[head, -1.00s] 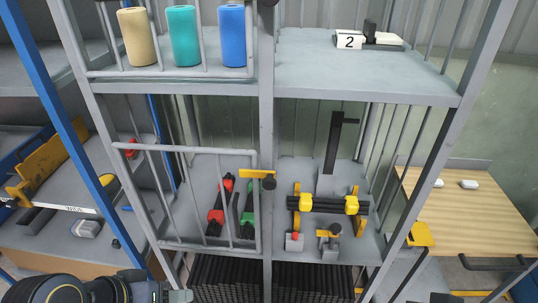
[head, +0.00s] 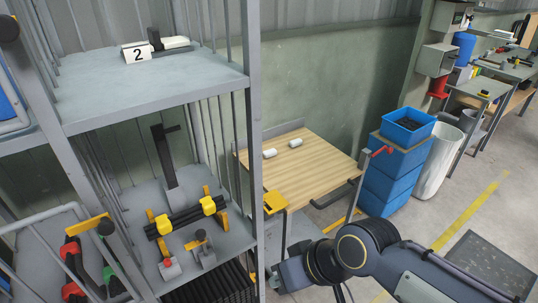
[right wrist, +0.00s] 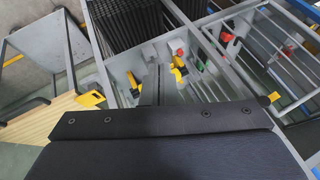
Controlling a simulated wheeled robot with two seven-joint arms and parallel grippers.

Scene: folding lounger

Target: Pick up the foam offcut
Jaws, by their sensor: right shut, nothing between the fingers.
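No piece is plainly recognisable as the foam offcut. Two small whitish pieces, a left one (head: 269,153) and a right one (head: 296,142), lie apart on the wooden tabletop (head: 325,165) in the head view; I cannot tell whether either is foam. My right gripper (head: 276,279) is low in the head view, in front of the table and beside the rack, well short of those pieces. It is shut and empty. In the right wrist view the fingers (right wrist: 157,84) point toward the rack, above a dark pad of my own. My left gripper is out of view.
The grey rack (head: 150,105) on the left holds tools, clamps and a "2" label (head: 138,52); its post stands close to my right gripper. Blue crates (head: 392,170) and a whitish bin (head: 437,157) stand right of the table. Floor at the right is partly clear.

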